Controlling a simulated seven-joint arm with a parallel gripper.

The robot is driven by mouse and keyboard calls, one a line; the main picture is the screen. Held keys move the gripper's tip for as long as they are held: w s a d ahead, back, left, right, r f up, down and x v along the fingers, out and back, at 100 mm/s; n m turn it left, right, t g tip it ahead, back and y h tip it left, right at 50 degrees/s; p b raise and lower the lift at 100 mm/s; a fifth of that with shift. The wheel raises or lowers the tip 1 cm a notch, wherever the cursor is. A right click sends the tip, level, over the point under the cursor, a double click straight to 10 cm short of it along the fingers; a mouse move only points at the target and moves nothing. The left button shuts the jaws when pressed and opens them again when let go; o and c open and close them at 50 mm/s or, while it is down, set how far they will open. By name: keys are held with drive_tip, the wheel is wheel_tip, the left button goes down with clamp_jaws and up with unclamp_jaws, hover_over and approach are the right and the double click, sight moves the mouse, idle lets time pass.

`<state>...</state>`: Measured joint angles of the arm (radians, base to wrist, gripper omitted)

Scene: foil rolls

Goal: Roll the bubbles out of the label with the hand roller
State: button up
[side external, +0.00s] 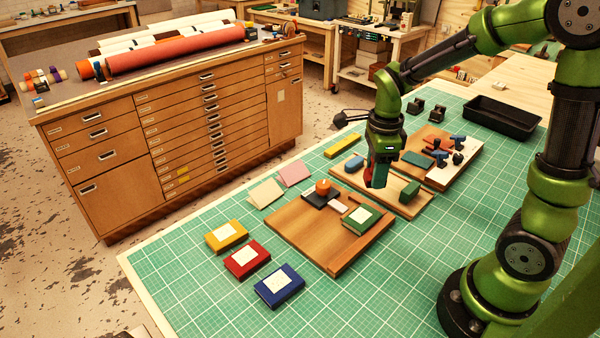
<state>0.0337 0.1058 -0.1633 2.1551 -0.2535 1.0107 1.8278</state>
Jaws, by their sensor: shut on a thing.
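A green book-like block with a white label (362,216) lies on the front wooden board (310,235), at its right side. My gripper (375,184) hangs pointing down above the middle wooden board, behind and slightly right of the labelled block. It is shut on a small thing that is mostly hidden. A reddish edge shows at the jaws, but I cannot tell whether it is the hand roller. Bubbles in the label are too small to make out.
An orange round piece (323,187) sits by black and white pieces on the front board. Yellow (226,236), red (247,259) and blue (279,286) labelled blocks lie left on the green mat (200,295). Blue-handled tools (440,157) and a black tray (502,117) are at the back right.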

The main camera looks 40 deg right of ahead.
drive_tip(key=shift+w+a+r+n, duration=0.15)
drive_tip(key=shift+r+n, duration=0.1)
drive_tip(key=shift+n, duration=0.15)
drive_tip(key=shift+f, duration=0.2)
hover_over(369, 208)
drive_tip(key=shift+a+f, duration=0.15)
drive_tip(key=shift+f, duration=2.7)
wheel_tip(369, 208, down, 2)
drive_tip(key=shift+f, duration=0.2)
drive_tip(key=shift+a+r, duration=0.1)
drive_tip(key=shift+a, duration=0.75)
clamp_jaws()
drive_tip(key=shift+a, duration=1.9)
drive_tip(key=shift+d, duration=2.8)
drive_tip(key=shift+r, duration=4.15)
